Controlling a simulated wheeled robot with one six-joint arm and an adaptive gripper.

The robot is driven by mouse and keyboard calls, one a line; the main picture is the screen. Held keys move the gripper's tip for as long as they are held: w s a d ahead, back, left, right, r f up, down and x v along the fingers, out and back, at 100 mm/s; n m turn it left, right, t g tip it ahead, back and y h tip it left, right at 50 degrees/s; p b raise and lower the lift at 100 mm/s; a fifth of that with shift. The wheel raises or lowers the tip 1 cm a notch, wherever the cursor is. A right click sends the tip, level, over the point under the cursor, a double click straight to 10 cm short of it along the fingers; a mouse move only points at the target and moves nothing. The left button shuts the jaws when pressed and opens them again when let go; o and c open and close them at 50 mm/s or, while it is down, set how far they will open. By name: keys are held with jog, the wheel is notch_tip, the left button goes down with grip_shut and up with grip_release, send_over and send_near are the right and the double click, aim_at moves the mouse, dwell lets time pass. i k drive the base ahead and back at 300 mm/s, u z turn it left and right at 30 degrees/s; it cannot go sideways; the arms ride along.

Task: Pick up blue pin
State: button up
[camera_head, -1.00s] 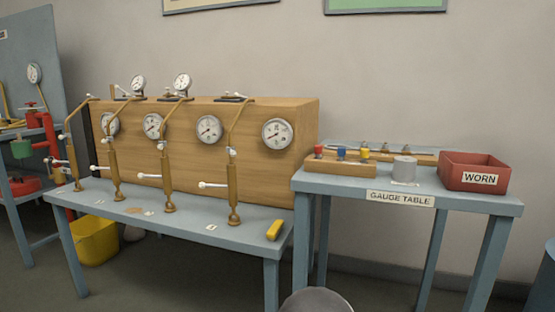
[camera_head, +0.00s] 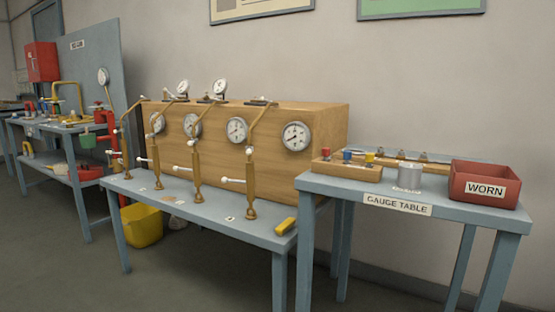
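The blue pin (camera_head: 347,155) is small and stands upright in a wooden block (camera_head: 350,171) on the left part of the gauge table (camera_head: 465,212). A red pin (camera_head: 326,153) stands to its left and a yellow pin (camera_head: 370,158) to its right in the same block. Only the blue top of the pin shows clearly. My gripper is not in view.
A grey metal cylinder (camera_head: 410,176) and a red box labelled WORN (camera_head: 484,184) stand right of the block. Behind is a rack with several small knobs. Left is a bench (camera_head: 190,203) with gauges and brass columns. A yellow bucket (camera_head: 142,225) is on the floor.

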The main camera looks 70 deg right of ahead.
aim_at(348, 154)
jog(key=u, duration=0.25)
jog(key=k, duration=1.05)
jog(key=z, duration=0.9)
